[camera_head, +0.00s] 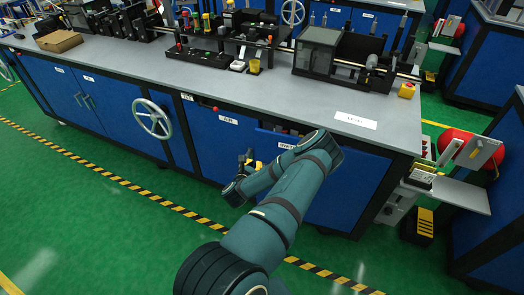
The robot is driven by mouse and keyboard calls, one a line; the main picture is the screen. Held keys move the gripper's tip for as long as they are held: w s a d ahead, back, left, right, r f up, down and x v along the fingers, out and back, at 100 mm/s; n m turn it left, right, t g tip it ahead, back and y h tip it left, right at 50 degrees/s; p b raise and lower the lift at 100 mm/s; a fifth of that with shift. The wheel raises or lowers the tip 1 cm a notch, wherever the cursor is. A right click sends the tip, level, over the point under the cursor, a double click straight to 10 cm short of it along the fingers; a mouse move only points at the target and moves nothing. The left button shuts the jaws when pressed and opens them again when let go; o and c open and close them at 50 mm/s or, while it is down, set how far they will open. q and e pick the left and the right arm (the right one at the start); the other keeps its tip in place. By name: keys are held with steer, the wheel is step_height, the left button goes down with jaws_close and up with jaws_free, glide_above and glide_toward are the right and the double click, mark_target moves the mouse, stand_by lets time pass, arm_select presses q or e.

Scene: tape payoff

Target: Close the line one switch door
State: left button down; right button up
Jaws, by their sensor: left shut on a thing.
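A blue door panel (271,141) in the front of the long workbench stands ajar, with a dark gap along its top edge. It bears a small white label that I cannot read, so I cannot confirm it is the line one switch door. My left gripper (247,164) is low at this panel's left side, shut on what seems to be its handle. The gripper and my arm hide the handle and much of the panel. My right gripper is not in view.
The grey workbench top (200,80) carries machines and a yellow button box (406,90). A handwheel (152,119) sticks out from the bench front at left. A grey shelf (460,194) juts out at right. The green floor in front is clear, with striped tape.

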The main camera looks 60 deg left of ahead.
mark_target(264, 147)
arm_select(q)
steer(key=x, duration=0.3)
steer(key=b+x, duration=0.1)
steer(key=x, duration=0.6)
steer(key=shift+w+a+r+b, duration=0.2)
steer(key=shift+r+b, duration=0.1)
steer(key=shift+b, duration=0.1)
steer(key=shift+w+a, duration=0.25)
steer(key=shift+w, duration=0.15)
